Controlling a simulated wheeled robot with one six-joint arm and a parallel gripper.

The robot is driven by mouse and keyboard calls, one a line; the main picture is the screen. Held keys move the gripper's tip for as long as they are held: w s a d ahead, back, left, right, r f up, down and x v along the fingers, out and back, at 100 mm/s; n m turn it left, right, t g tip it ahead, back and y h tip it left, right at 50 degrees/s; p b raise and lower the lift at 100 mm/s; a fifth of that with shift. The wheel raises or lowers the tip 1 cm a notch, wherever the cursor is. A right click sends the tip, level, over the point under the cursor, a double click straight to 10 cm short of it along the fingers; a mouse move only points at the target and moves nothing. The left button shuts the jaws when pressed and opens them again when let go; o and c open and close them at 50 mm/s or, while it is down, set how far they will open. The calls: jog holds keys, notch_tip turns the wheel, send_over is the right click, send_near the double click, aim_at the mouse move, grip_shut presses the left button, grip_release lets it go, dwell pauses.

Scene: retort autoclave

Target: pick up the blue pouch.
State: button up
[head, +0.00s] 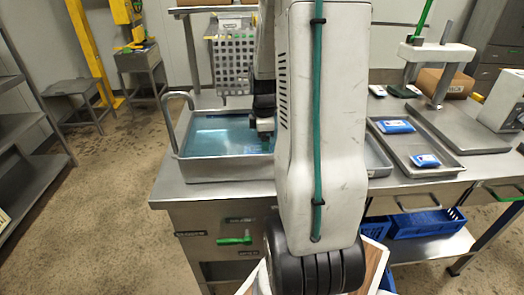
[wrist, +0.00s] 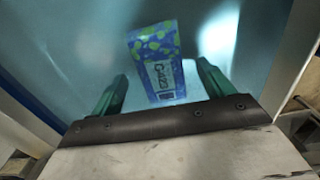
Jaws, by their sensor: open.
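A blue pouch (wrist: 154,45) with green spots and a white printed label shows in the wrist view, slightly tilted. It appears to lie in the steel basin (head: 228,168), whose inside looks pale blue. My gripper (wrist: 162,72) is open, with one green finger on each side of the pouch's lower part. I cannot tell whether the fingers touch it. In the head view my gripper (head: 264,128) is over the right part of the basin, and my arm covers much of this area. I cannot make the pouch out there.
Two blue-and-white packs (head: 396,126) (head: 426,160) lie in a steel tray (head: 440,172) right of my arm. A stand with a white arm (head: 437,52) is behind. The basin has a tall handle (head: 166,115) at its left. Blue crates (head: 420,224) sit below the counter.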

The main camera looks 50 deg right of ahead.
jog(key=shift+f, duration=0.7)
jog(key=c, duration=1.1)
jog(key=shift+r, duration=0.1)
